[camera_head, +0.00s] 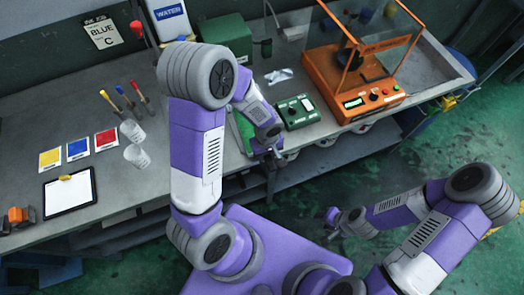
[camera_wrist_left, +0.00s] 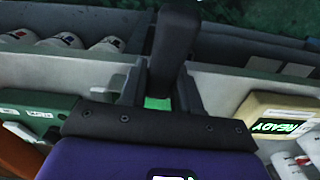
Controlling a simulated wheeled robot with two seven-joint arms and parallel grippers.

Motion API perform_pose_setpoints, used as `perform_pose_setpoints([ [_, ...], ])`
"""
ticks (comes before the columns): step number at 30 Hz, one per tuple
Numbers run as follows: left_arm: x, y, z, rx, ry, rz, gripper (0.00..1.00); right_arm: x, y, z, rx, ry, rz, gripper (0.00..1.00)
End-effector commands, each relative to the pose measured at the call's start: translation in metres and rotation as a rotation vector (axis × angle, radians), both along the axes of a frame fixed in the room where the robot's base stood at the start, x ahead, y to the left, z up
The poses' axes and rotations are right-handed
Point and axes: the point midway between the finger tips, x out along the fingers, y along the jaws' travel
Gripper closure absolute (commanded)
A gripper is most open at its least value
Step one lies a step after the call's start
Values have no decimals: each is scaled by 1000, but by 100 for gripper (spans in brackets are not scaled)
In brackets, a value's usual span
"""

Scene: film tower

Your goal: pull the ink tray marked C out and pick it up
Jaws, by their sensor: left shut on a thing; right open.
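My left gripper (camera_head: 268,160) is at the front edge of the bench, beside the green control box. In the left wrist view its fingers (camera_wrist_left: 160,92) are shut on a dark upright piece (camera_wrist_left: 176,42); a bit of bright green (camera_wrist_left: 157,103) shows at its foot. No letter C shows on this piece, and I cannot tell whether it belongs to the ink tray. A wall card (camera_head: 103,33) reads BLUE and C. My right gripper (camera_head: 333,215) is open and empty over the floor, away from the bench.
White rounded containers (camera_head: 326,139) sit under the bench's front edge; similar ones with coloured marks (camera_wrist_left: 62,40) show in the left wrist view. A green control box (camera_head: 299,111) and orange machine (camera_head: 368,75) stand on the bench. The floor (camera_head: 400,160) in front is clear.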

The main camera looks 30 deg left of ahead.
Motion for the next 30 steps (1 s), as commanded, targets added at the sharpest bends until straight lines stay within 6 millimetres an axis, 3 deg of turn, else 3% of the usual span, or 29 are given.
perform_pose_setpoints([
  [13, -2, -5, 1, 0, 0, -1, 100, 0, 0, -3, 0, 0, 0, 57],
  [14, -2, -5, 1, 0, 0, -1, 66, 0, 0, -3, 0, 0, 0, 57],
  [19, -2, -5, 0, 0, 0, -1, 40, 0, 0, -3, 0, 0, 0, 57],
  [30, -2, -5, 6, -1, -2, -1, 38, 0, 0, -1, 0, 0, 0, 57],
])
